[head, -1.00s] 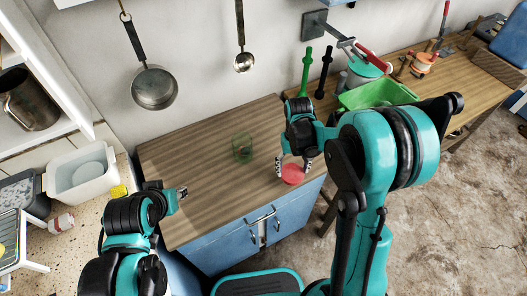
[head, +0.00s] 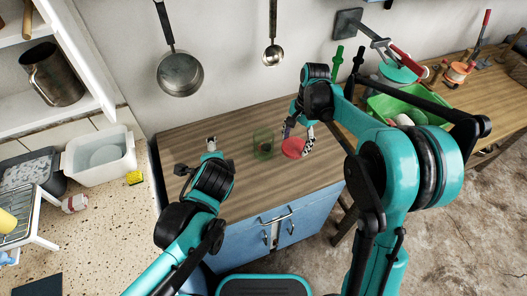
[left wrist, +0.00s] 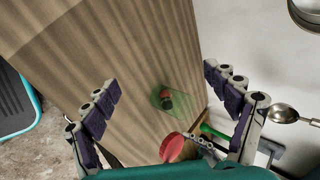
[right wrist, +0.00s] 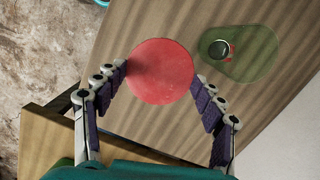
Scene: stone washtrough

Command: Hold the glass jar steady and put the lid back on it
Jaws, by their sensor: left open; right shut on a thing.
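The greenish see-through glass jar (head: 263,143) stands on the wooden counter, with a small dark and red thing inside. It also shows in the left wrist view (left wrist: 178,101) and right wrist view (right wrist: 252,62). My right gripper (head: 298,137) is shut on the round red lid (head: 292,149), with fingers at opposite edges of it in the right wrist view (right wrist: 160,72). The lid is beside the jar, on its right in the head view; its height above the counter is unclear. My left gripper (head: 197,157) is open and empty, left of the jar and apart from it.
A green crate (head: 400,108) stands on the workbench to the right. A white tub (head: 98,157) and yellow sponge (head: 134,177) are on the speckled counter at left. A pan (head: 180,73) and ladle (head: 273,55) hang on the wall. The counter around the jar is clear.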

